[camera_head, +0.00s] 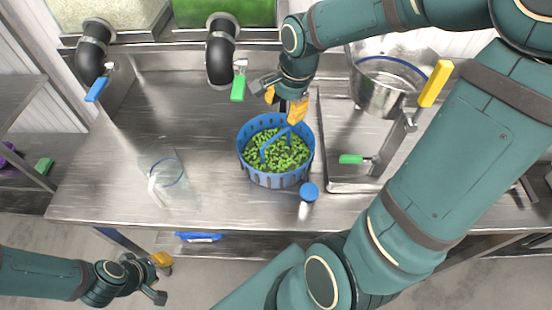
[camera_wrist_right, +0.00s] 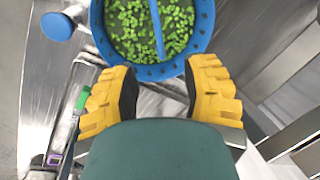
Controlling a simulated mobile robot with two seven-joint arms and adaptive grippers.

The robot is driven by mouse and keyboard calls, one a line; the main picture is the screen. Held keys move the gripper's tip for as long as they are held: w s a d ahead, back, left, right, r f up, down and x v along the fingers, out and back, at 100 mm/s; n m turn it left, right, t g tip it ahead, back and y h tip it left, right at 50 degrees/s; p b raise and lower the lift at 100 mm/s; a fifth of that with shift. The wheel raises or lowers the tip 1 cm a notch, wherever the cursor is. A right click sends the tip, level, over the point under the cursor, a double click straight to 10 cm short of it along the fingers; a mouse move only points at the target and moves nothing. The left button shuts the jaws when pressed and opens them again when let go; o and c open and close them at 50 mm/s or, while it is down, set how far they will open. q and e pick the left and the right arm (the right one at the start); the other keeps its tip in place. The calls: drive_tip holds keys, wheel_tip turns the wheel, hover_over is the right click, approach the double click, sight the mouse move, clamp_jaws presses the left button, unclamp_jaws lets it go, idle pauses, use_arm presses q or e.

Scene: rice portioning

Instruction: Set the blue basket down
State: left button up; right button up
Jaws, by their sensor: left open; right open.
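The blue basket (camera_head: 275,179), round and full of green pieces, stands upright on the steel counter (camera_head: 215,195) near its middle. A blue bar spans the pieces inside it. My right gripper (camera_head: 286,106) is at the basket's back rim, with its yellow fingers apart. In the right wrist view, the basket (camera_wrist_right: 158,72) lies just beyond the open yellow fingers (camera_wrist_right: 160,88), with nothing visible gripped between them. I cannot tell whether a finger touches the rim. My left gripper (camera_head: 160,278) is open and empty, low in front of the counter.
A clear container (camera_head: 168,172) stands left of the basket. A round blue knob (camera_head: 309,191) is at the basket's front right. Pipes with blue and green handles hang at the back.

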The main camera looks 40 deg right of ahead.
drive_tip(key=shift+b, duration=0.75)
drive_tip(key=b, duration=0.1)
hover_over(276, 136)
drive_tip(key=s, duration=0.1)
wheel_tip(276, 136, down, 7)
drive_tip(key=shift+s+d+r, duration=0.1)
drive_tip(key=shift+d, duration=0.05)
drive_tip(key=shift+b+x, duration=0.75)
drive_tip(key=shift+x, duration=2.2)
drive_tip(key=shift+f+b, duration=0.2)
drive_tip(key=shift+b, duration=0.35)
clamp_jaws()
